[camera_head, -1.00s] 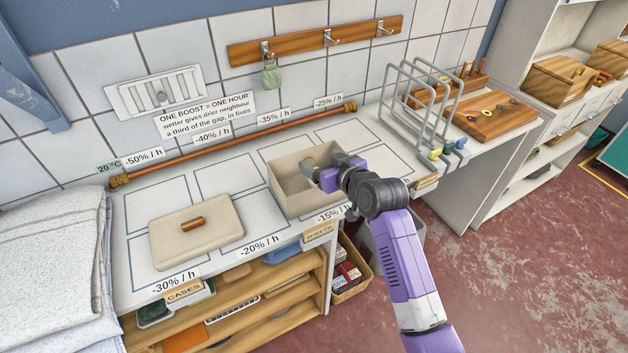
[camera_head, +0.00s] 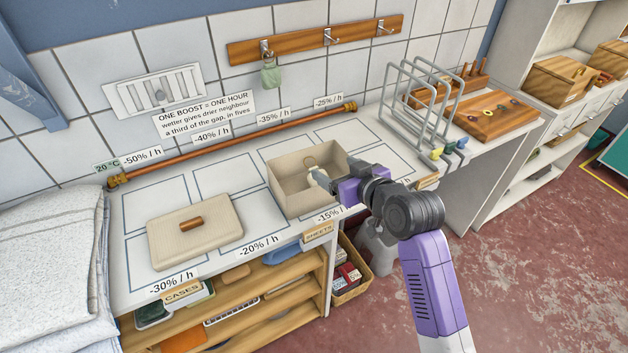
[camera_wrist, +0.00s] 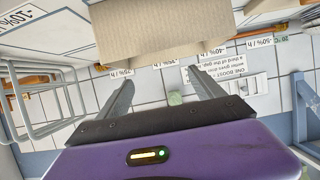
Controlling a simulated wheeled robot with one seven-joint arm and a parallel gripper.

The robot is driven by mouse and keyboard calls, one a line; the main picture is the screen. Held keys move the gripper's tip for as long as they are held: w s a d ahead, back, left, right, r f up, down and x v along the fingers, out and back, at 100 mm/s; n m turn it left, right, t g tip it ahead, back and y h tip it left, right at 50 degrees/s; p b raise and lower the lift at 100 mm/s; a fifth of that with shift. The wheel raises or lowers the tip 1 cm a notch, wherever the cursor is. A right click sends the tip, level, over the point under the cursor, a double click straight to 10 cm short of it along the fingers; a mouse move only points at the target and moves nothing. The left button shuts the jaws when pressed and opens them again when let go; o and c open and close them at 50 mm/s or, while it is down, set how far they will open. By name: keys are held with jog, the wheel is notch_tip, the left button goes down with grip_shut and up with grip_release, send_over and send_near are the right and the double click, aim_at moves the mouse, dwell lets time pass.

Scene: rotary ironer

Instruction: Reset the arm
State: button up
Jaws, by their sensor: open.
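My gripper (camera_head: 315,171) is at the front right of the open beige box (camera_head: 282,166) on the worktop. Its fingertips show against the inside of the box, and I cannot tell from the head view whether they reach into it. In the wrist view, which looks upside down, my gripper (camera_wrist: 163,92) has its two fingers spread wide with nothing between them. The beige box (camera_wrist: 165,35) stands across the top of that view, past the fingertips. My purple and grey arm comes in from the lower right of the head view.
A beige lid (camera_head: 222,240) with a wooden handle lies left of the box. A wire rack (camera_head: 428,100) stands to its right, beside a wooden board (camera_head: 496,112). A copper pipe (camera_head: 230,148) runs along the wall. Folded white cloth (camera_head: 50,260) is piled at left. Red floor is clear at right.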

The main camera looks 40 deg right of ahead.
dwell(0.4)
notch_tip(320, 180, up, 5)
jog(key=d+m+t+h, duration=0.1)
jog(key=d+t+h, duration=0.1)
jog(key=s+a+f+n+y, duration=0.2)
jog(key=s+a+y, duration=0.1)
jog(key=s+a, duration=0.9)
jog(key=s+a+f+n+y, duration=0.2)
jog(key=s+a, duration=1)
jog(key=s, duration=0.8)
jog(key=shift+a+f+y, duration=0.35)
jog(key=shift+f+y, duration=0.05)
jog(key=shift+f, duration=0.3)
